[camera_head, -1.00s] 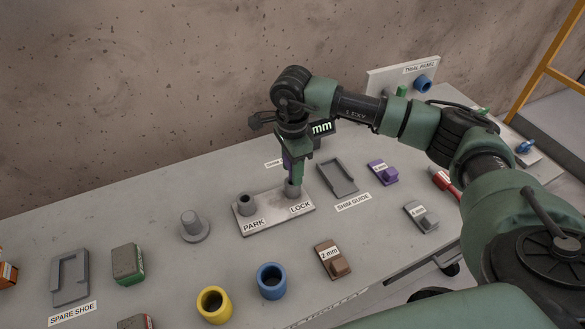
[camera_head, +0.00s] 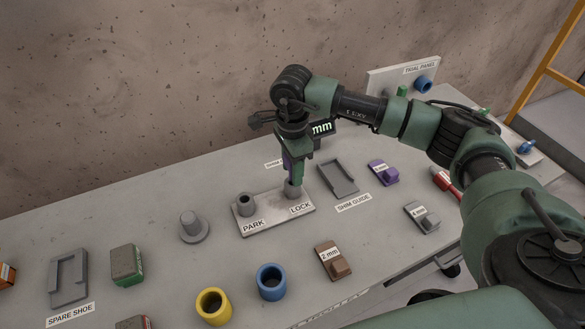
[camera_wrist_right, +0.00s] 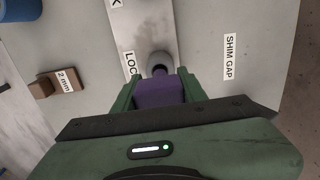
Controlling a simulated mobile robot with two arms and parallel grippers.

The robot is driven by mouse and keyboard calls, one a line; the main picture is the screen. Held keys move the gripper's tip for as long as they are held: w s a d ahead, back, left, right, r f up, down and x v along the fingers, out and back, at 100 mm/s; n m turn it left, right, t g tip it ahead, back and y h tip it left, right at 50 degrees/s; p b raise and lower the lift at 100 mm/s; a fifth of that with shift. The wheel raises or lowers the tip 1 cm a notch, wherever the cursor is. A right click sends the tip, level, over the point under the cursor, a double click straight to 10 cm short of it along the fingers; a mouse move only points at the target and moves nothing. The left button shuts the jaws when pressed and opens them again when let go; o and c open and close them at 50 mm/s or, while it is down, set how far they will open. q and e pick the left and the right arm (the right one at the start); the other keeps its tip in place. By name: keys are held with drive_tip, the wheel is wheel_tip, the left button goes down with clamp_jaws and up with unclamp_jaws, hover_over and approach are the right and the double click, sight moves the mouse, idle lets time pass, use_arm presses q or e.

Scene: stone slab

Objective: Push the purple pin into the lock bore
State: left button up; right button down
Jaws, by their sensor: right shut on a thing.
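The purple pin (camera_wrist_right: 158,92) is held between the green fingers of my right gripper (camera_wrist_right: 158,88) in the right wrist view. In the head view my right gripper (camera_head: 293,176) points down over the lock bore (camera_head: 293,188) on the grey plate (camera_head: 270,221), at its LOCK end. The pin's lower end is at the mouth of the grey lock collar; how deep it sits is hidden. The park bore (camera_head: 245,203) on the same plate is empty. My left gripper is not in view.
A shim guide (camera_head: 338,180) and a purple block (camera_head: 382,174) lie right of the plate. A grey flanged peg (camera_head: 192,227) stands left of it. Blue (camera_head: 271,281) and yellow (camera_head: 213,304) rings and a brown 2 mm block (camera_head: 332,261) are in front.

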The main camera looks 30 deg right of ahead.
idle(0.6)
drive_tip(key=shift+f+b, duration=1)
drive_tip(key=shift+b, duration=0.1)
drive_tip(key=c, duration=0.7)
unclamp_jaws()
drive_tip(key=shift+r, duration=0.4)
wheel_tip(320, 180, up, 7)
drive_tip(key=shift+b, duration=1)
